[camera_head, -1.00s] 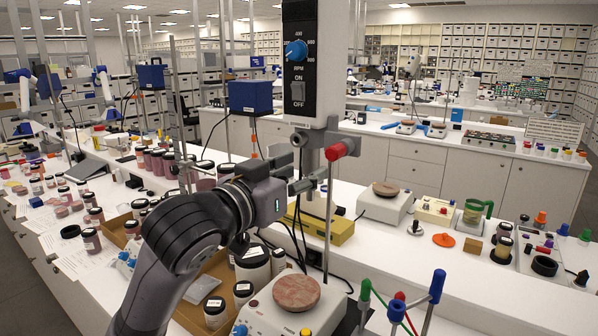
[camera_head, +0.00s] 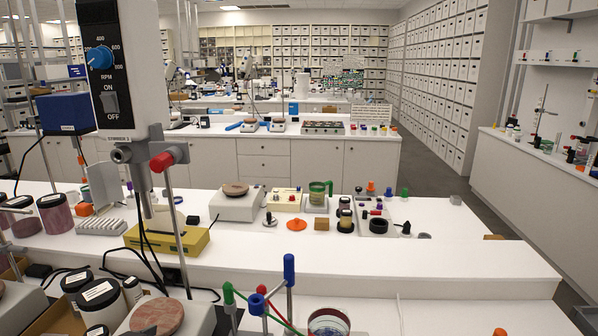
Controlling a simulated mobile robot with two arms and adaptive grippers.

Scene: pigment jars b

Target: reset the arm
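Neither of my arms nor my grippers show in the head view at this moment. The lab bench (camera_head: 400,259) runs across the front. An overhead stirrer (camera_head: 110,70) with a blue knob and an on/off switch stands at the left on a metal rod.
A stand with blue, red and green tips (camera_head: 289,268) rises at the front. The bench's right part is fairly clear.

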